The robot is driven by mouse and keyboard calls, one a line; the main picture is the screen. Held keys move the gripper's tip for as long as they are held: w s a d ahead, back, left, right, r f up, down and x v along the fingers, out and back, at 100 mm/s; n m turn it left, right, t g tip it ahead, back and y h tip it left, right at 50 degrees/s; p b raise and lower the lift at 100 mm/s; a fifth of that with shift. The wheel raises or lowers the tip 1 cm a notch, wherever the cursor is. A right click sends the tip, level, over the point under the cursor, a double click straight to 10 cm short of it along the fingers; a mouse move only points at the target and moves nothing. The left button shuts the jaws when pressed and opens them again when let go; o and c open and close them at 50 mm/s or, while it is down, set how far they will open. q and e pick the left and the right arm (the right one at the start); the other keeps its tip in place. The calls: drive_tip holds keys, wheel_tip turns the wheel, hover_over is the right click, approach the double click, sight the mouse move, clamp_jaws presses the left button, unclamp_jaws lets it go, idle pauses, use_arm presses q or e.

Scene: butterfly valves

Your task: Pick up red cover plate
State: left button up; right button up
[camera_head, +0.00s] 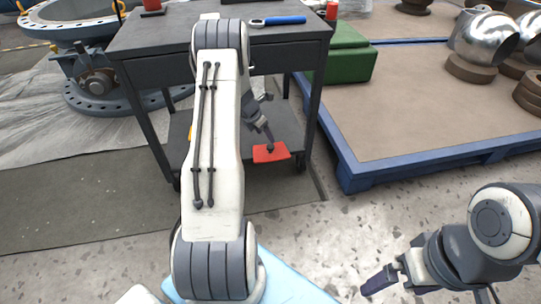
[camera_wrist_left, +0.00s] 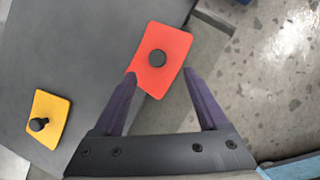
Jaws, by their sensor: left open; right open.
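The red cover plate (camera_head: 264,154) lies near the edge of the table's lower shelf in the head view. In the left wrist view the red cover plate (camera_wrist_left: 172,68) is flat, with a round black knob (camera_wrist_left: 157,58) near its middle. My left gripper (camera_wrist_left: 160,78) is open above it, with its two purple fingers to either side of the plate's near part. The knob lies just beyond the fingertips in that picture, and nothing is held. In the head view my left gripper (camera_head: 268,140) is partly hidden and close to the plate. My right gripper (camera_head: 380,280) is at the lower right, away from the plate.
A yellow plate with a black knob (camera_wrist_left: 48,118) lies on the same shelf (camera_wrist_left: 80,60). The dark table top (camera_head: 150,35) and its legs rise around the shelf. A blue-edged pallet (camera_head: 400,165) stands to the right.

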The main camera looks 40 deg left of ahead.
use_arm(q)
drive_tip(key=b, duration=0.3)
hover_over(270, 146)
drive_tip(key=s, duration=0.2)
drive_tip(key=f, duration=0.4)
drive_tip(key=shift+s+a+f, duration=0.1)
drive_tip(key=shift+s+f, duration=0.1)
drive_tip(key=shift+f, duration=0.15)
drive_tip(key=b+x, duration=0.3)
drive_tip(key=x, duration=0.3)
drive_tip(key=shift+w+b, duration=0.1)
drive_tip(key=shift+b, duration=0.2)
drive_tip(key=shift+r, duration=0.15)
clamp_jaws()
